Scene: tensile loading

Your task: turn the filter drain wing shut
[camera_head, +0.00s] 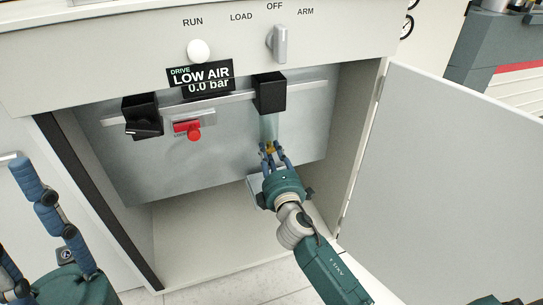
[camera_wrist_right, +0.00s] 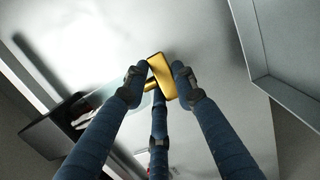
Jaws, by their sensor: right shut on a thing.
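The yellow drain wing (camera_head: 270,148) is under the clear filter bowl (camera_head: 270,127), which hangs below a black block on the right of the cabinet's back panel. My right gripper (camera_head: 271,150) reaches in from below and is shut on the wing. In the right wrist view the wing (camera_wrist_right: 162,78) is a flat, tilted yellow tab between the blue fingertips (camera_wrist_right: 158,80), with a third finger below it. The fingers partly cover the wing in the head view. My left gripper (camera_head: 30,205) is at the lower left, its blue fingers spread, empty and partly out of frame.
A selector switch (camera_head: 278,43) is above. The open cabinet door (camera_head: 440,180) stands to the right of my right arm. The cabinet floor is clear.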

